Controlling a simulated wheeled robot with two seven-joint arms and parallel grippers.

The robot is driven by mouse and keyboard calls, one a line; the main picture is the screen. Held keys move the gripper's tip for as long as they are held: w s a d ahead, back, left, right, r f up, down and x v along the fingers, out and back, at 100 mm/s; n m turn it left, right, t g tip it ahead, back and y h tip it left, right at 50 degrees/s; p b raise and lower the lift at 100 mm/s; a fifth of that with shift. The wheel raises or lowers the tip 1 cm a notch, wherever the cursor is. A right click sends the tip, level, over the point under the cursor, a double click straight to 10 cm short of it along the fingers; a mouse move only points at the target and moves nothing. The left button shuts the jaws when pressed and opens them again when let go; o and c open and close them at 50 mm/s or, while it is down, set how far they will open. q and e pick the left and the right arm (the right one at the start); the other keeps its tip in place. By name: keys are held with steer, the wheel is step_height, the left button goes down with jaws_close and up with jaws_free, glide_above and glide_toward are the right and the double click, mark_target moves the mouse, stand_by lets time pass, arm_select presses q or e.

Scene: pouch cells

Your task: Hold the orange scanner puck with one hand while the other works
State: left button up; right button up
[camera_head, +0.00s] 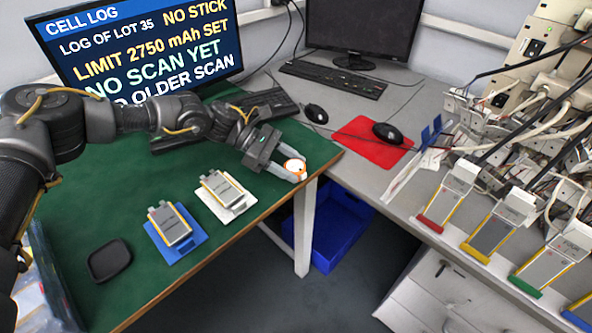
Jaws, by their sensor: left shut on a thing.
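My left gripper (296,177) is shut on the orange and white scanner puck (294,167). It holds the puck near the right edge of the green mat, close to the table corner. The fingers hide part of the puck. I cannot tell whether the puck touches the table. One pouch cell (169,225) lies on a blue tray (190,245), and another (221,187) lies on a white tray (236,212). Both are on the green mat (110,205), left of the gripper. My right gripper is not in view.
A monitor (140,45) shows log text with a 2750 mAh limit. A keyboard (265,103) stands behind the gripper. A black dish (109,261) lies front left. Slots with coloured bases, such as red (430,224), and many cables fill the right bench. A blue bin (340,235) is below.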

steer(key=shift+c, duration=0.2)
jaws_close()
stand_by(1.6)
